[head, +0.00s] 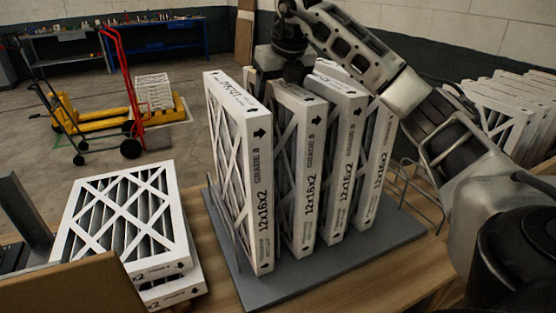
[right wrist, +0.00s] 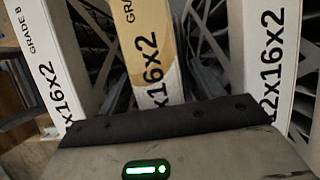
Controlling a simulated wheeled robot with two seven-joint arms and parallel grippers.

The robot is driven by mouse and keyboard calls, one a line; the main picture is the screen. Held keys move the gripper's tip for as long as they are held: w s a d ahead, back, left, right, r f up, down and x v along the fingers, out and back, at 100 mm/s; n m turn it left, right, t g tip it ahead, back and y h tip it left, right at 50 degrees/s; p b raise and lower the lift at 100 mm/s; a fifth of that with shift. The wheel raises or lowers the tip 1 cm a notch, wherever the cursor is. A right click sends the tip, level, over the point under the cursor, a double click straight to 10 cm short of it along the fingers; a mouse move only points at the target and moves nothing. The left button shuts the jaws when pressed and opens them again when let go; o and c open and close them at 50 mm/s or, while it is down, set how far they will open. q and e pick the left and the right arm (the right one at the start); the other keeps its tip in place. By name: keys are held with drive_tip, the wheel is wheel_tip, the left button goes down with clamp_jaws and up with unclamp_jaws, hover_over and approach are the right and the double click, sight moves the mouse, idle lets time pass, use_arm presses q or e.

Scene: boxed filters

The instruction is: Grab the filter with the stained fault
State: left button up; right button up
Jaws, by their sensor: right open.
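Several white-framed filters stand upright side by side in a grey rack (head: 290,290) on the wooden table, labelled "12x16x2" and "GRADE 8". The nearest is the left filter (head: 258,190); beside it stands the second filter (head: 302,180). In the right wrist view, the middle filter (right wrist: 150,50) has a yellow-brown stained edge, between a clean white filter on the left (right wrist: 45,60) and another on the right (right wrist: 265,60). My right gripper (head: 285,72) is open at the back of the row's top, near the second filter. Its fingertips are mostly hidden. My left gripper is not in view.
Two filters lie stacked flat (head: 125,215) on the table at the left, by a brown cardboard panel (head: 70,285). More filters (head: 505,110) stand at the right behind my arm. A red hand truck (head: 122,85) and yellow pallet jack (head: 90,115) are on the floor.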

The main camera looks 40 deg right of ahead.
drive_tip(key=shift+f, duration=0.25)
idle(0.4)
clamp_jaws()
